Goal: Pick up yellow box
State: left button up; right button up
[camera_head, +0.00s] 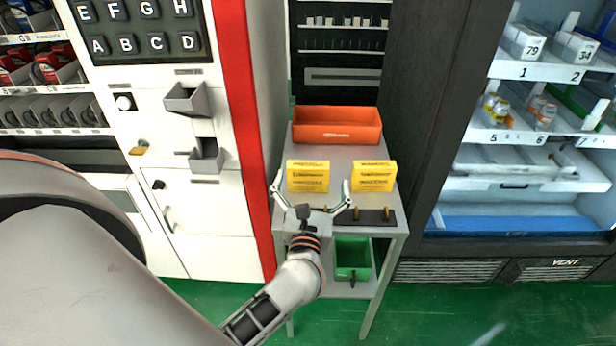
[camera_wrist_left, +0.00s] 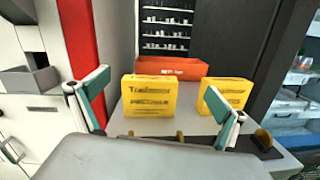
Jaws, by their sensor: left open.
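Two yellow boxes stand upright on a small grey table. The left yellow box (camera_head: 308,176) is straight ahead of my left gripper (camera_head: 311,195), and the right yellow box (camera_head: 374,176) stands apart to its right. My left gripper is open and empty, with its fingers spread wider than the left box and just short of its front face. In the left wrist view, the left box (camera_wrist_left: 149,95) shows between the two fingers (camera_wrist_left: 160,104), and the right box (camera_wrist_left: 222,97) is partly behind the right finger. My right gripper is not in view.
An orange bin (camera_head: 337,125) sits at the back of the table (camera_head: 345,153). A dark strip with brass pegs (camera_head: 372,217) lies along the front edge. A green bin (camera_head: 352,256) is on the shelf below. A vending machine (camera_head: 165,128) stands left, and a dark-framed cabinet (camera_head: 425,90) right.

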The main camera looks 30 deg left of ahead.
aim_at(308, 169)
pick_arm(q)
jog(key=shift+w+a+f+n+g, duration=0.1)
jog(key=shift+a+f+n+g, duration=0.25)
jog(key=shift+f+n, duration=0.15)
jog(key=shift+a+f+n+g, duration=0.2)
jog(key=shift+f+n+g, duration=0.2)
jog(key=shift+n, duration=0.2)
jog(key=shift+w+a+f+y, duration=0.1)
jog(key=shift+w+a+y, duration=0.1)
jog(key=shift+w+y, duration=0.1)
jog(key=p+x, duration=0.1)
jog(key=x, duration=0.6)
jog(key=shift+s+a, duration=0.15)
jog(key=c, duration=1.4)
jog(key=shift+o, duration=0.2)
notch_tip(308, 169, up, 19)
jog(key=p, duration=0.4)
jog(key=s+d+f+m+t+h, duration=0.1)
jog(key=s+d+f+m+h, duration=0.2)
jog(key=s+d, duration=0.3)
jog(key=s+d+f+m+t+h, duration=0.1)
jog(key=s+d+f+m+h, duration=0.2)
jog(key=s+d+f+h, duration=0.3)
jog(key=shift+s+d+t+h, duration=0.35)
jog(key=shift+s+d, duration=0.3)
jog(key=shift+s, duration=0.4)
